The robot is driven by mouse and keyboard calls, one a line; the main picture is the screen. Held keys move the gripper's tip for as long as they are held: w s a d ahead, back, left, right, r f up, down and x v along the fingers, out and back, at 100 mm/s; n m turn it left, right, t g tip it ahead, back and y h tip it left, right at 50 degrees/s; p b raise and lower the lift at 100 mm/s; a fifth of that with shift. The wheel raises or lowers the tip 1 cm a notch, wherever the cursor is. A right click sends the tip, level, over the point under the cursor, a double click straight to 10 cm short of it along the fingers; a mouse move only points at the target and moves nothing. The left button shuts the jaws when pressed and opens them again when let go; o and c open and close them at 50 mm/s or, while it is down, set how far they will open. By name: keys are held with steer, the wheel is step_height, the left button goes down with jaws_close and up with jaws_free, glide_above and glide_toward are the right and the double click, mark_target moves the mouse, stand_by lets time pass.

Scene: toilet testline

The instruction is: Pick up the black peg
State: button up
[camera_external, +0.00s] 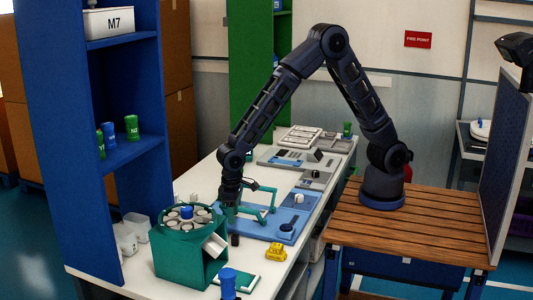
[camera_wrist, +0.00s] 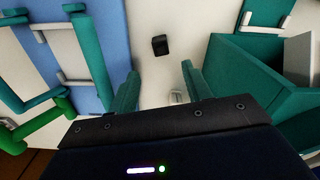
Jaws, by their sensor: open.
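The black peg (camera_wrist: 159,45) stands on the white table top in the wrist view, in the gap between the blue board and the green box. It shows as a small dark block (camera_external: 235,240) in the external view. My gripper (camera_wrist: 160,82) has its two green fingers apart, with nothing held between them. The peg lies beyond the fingertips, roughly in line with the gap between them. In the external view my gripper (camera_external: 229,210) points down above the table, close to the peg. The fingertips are hard to make out there.
A green box with a round top (camera_external: 187,258) stands left of the peg. The blue board (camera_external: 285,220) with green handles lies on its right. A yellow object (camera_external: 276,252) and a blue-capped bottle (camera_external: 228,282) are nearer the front. A tall blue shelf (camera_external: 60,130) stands left.

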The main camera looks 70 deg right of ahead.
mark_target(235, 235)
steer(key=f, duration=1)
steer(key=shift+s, duration=0.25)
steer(key=c, duration=1.1)
steer(key=shift+o, duration=0.2)
steer(key=shift+r, duration=0.1)
